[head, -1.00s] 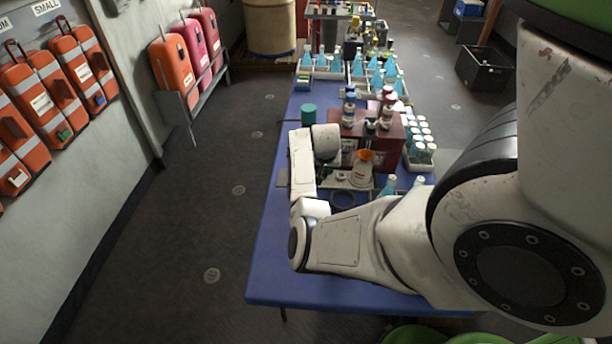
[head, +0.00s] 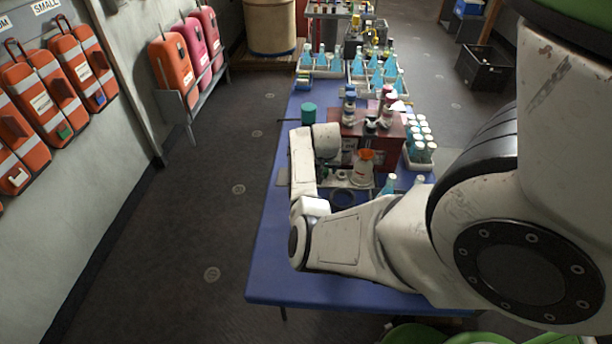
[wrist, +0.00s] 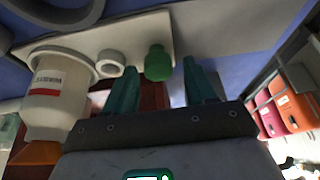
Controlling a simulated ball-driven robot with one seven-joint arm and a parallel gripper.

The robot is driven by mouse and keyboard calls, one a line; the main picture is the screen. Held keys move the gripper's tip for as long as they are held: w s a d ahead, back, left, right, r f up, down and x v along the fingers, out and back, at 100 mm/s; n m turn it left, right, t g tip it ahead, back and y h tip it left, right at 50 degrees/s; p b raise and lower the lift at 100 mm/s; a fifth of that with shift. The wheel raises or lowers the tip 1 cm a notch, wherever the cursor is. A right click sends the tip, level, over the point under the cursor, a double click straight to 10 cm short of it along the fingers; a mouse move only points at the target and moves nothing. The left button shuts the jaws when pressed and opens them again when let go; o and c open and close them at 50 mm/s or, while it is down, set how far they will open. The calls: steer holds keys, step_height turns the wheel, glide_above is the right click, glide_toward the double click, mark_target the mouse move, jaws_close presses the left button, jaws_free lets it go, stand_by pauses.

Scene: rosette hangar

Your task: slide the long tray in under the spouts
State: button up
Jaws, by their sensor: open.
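A pale flat piece, seemingly the long tray (wrist: 186,19), crosses the top of the wrist view. A green knob (wrist: 158,62) stands at it, with a white ring (wrist: 110,61) and a white bottle with a red label (wrist: 45,92) beside it. My gripper (wrist: 161,72) is open, its two green fingers on either side of the knob in the picture; I cannot tell whether they touch it. In the head view the white bottle with an orange top (head: 363,168) stands before a dark red box (head: 398,132). My arm hides the gripper there, and I cannot make out the spouts.
The blue table (head: 265,270) is bare at its near left. A rack of white-capped bottles (head: 420,148) stands right of the red box. Several blue flasks (head: 375,75) stand farther back. Suitcases (head: 172,68) line the left wall, with open floor between.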

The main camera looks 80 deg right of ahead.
steer(key=shift+r+p, duration=3.1)
steer(key=shift+r, duration=0.4)
